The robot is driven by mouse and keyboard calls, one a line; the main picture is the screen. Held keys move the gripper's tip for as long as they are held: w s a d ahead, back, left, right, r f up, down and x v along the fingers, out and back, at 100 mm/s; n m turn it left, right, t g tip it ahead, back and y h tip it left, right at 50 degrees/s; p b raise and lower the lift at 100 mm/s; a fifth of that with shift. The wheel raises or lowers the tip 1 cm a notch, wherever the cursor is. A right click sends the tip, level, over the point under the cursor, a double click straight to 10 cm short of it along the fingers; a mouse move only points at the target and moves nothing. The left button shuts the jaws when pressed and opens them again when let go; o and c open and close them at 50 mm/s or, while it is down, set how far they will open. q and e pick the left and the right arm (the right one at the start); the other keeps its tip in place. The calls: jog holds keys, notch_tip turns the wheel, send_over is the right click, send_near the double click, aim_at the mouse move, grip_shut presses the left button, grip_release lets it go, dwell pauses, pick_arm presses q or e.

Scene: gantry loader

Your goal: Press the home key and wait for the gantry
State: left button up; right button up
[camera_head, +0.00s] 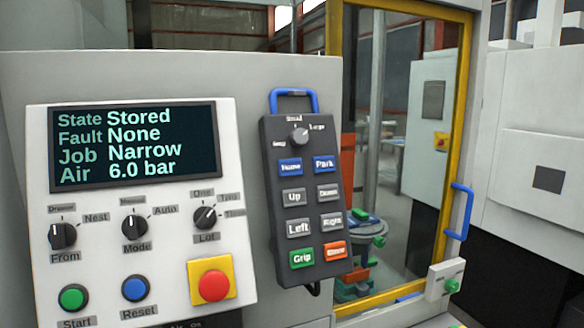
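The blue Home key (290,167) is in the upper left of the keys on the dark pendant (306,270), which hangs on the grey cabinet front. The blue Park key (324,164) is to its right. The display (135,145) on the left panel reads State Stored, Fault None, Job Narrow, Air 6.0 bar. Through the yellow-framed window, a round green-and-grey fixture (368,230) is partly visible behind the pendant. I cannot identify the gantry itself in this view. Neither of my grippers is in view.
The white panel (40,200) carries three selector knobs, a green Start button (73,298), a blue Reset button (137,289) and a red stop button (214,286). A yellow-framed door (455,120) with a blue handle (460,212) stands right of the pendant. A grey cabinet (545,170) is at far right.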

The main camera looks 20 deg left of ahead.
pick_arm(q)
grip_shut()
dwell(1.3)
